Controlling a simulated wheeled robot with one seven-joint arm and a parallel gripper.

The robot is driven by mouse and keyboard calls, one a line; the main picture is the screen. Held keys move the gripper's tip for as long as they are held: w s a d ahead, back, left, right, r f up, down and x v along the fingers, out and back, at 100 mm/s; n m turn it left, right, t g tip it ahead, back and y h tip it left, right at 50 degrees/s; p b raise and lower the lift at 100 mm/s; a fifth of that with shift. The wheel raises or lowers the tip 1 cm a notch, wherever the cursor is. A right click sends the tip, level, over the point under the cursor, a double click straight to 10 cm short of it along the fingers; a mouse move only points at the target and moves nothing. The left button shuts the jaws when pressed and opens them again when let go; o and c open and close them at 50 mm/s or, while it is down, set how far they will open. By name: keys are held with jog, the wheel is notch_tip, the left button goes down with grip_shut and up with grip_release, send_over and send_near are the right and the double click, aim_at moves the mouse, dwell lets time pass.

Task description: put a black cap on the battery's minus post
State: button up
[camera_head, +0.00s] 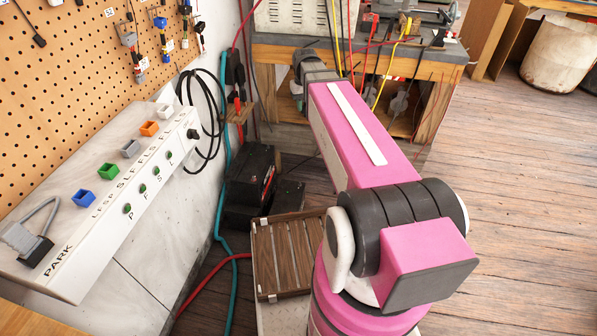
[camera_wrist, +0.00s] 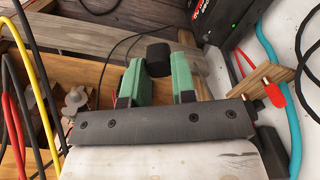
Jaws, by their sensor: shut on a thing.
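In the wrist view my gripper (camera_wrist: 159,68) has green fingers, shut on a small black cap (camera_wrist: 158,52). The cap sits between the fingertips, in front of wooden boards. In the head view my pink arm stretches toward the workbench, and the fingers and cap cannot be made out there. Black boxes (camera_head: 249,172) stand on the floor by the wall in the head view; I cannot tell whether one is the battery. The minus post cannot be made out in either view.
A workbench (camera_head: 275,46) carries red, yellow and black cables. A black unit (camera_wrist: 213,18) with a green light, a teal hose (camera_wrist: 272,50) and a red clamp (camera_wrist: 274,92) show in the wrist view. A slatted wooden crate (camera_head: 262,262) stands left of my arm.

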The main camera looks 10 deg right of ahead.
jog(key=w+f+n, duration=0.1)
jog(key=w+f, duration=0.3)
jog(key=f, duration=0.6)
jog(key=w+f, duration=0.4)
jog(key=f, duration=0.6)
jog(key=shift+n, duration=0.5)
jog(key=shift+f, duration=14.15)
jog(key=shift+f, duration=1.15)
jog(key=o, duration=0.8)
jog(key=shift+r, duration=0.15)
notch_tip(320, 180, up, 11)
jog(key=shift+f, duration=0.2)
